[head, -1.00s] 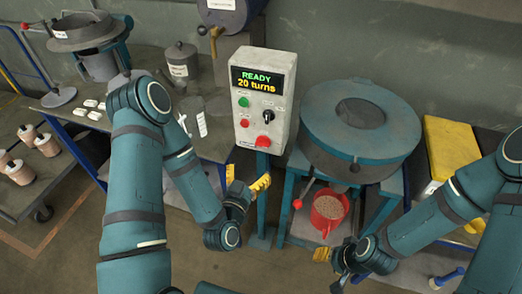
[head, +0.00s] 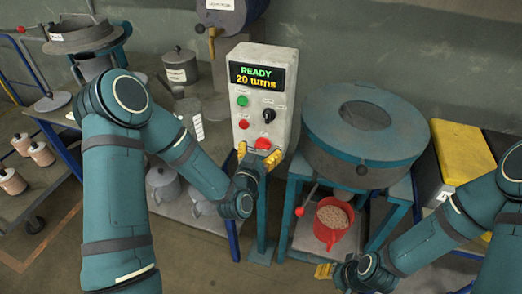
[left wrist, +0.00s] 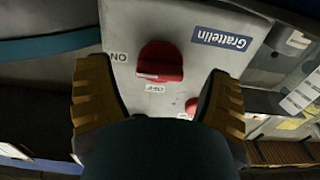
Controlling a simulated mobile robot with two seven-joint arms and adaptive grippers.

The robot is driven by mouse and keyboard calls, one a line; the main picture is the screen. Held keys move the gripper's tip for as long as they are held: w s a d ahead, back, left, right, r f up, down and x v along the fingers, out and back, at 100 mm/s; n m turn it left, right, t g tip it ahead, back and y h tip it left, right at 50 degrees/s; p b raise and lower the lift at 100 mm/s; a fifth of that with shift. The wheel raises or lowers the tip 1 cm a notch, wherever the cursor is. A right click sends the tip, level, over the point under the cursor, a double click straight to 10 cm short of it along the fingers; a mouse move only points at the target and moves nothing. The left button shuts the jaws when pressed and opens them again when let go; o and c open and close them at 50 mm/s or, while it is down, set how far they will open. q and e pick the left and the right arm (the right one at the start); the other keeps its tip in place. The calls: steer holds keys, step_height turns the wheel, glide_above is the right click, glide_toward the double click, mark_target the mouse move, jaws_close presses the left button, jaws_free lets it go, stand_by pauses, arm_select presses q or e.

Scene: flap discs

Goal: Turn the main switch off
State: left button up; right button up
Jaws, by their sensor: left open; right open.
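The control box (head: 283,100) stands on a post in the middle of the head view; its display reads "READY 20 turns". The main switch (head: 263,143) is a red knob low on its front. In the left wrist view the red knob (left wrist: 161,60) lies between my finger tips, with ON and OFF labels beside it, upside down. Which label it points to is unclear. My left gripper (head: 257,158) is open just below and in front of the knob; I see no clear contact. My right gripper (head: 326,271) is open and empty at the lower right, partly hidden by its arm.
The box also carries a green button (head: 242,101), a black knob (head: 269,116) and a smaller red button (head: 244,124). Right of it stands a round blue-grey machine (head: 330,165) with a red cup (head: 331,228) of grain below. Metal pots (head: 162,184) stand behind my left arm.

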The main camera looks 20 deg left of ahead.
arm_select(q)
steer(key=shift+w, duration=0.3)
steer(key=c, duration=1.2)
